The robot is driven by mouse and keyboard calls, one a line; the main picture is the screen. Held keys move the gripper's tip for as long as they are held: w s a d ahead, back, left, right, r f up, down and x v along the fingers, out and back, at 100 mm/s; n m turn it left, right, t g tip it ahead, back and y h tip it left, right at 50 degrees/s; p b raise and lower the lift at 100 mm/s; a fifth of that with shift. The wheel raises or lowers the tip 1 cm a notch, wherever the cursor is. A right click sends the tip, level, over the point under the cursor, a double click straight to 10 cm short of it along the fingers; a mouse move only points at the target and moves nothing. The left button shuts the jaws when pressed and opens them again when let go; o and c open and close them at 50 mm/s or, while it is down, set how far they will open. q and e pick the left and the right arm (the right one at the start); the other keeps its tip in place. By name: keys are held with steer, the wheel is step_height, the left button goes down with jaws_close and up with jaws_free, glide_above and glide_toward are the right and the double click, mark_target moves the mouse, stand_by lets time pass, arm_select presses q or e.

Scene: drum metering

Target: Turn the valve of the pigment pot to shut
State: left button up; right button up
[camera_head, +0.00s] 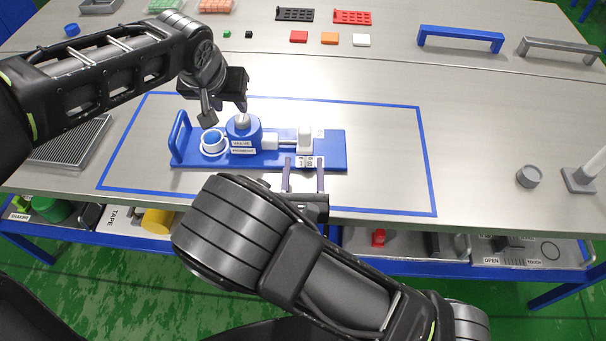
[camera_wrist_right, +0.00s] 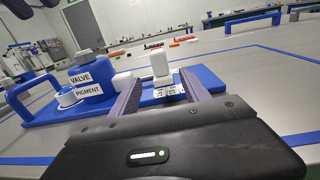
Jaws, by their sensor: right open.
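The pigment pot (camera_head: 243,133) is a blue upright cylinder labelled VALVE and PIGMENT, with a grey valve knob (camera_head: 242,119) on top. It stands on a blue base plate (camera_head: 334,150) with a handle at its left. The pot also shows at the left of the right wrist view (camera_wrist_right: 88,84). My left gripper (camera_head: 225,110) is above and beside the pot, its fingers apart, one near the knob; contact cannot be told. My right gripper (camera_head: 304,174) is open and empty at the plate's front edge, before a white upright block (camera_head: 305,138) and small number tiles (camera_head: 308,162).
A white cup with blue contents (camera_head: 212,141) stands left of the pot. A grey ribbed tray (camera_head: 72,142) lies further left. Blue tape lines (camera_head: 428,170) frame the work area; its right part is clear. Bins hang below the table's front edge.

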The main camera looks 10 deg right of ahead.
mark_target(304, 142)
steer(key=w, duration=0.3)
steer(key=w+d, duration=0.1)
steer(key=w, duration=0.2)
steer(key=w+d, duration=0.1)
steer(key=w, duration=0.2)
steer(key=shift+w, duration=0.2)
steer(key=shift+a, duration=0.1)
jaws_close()
stand_by(1.0)
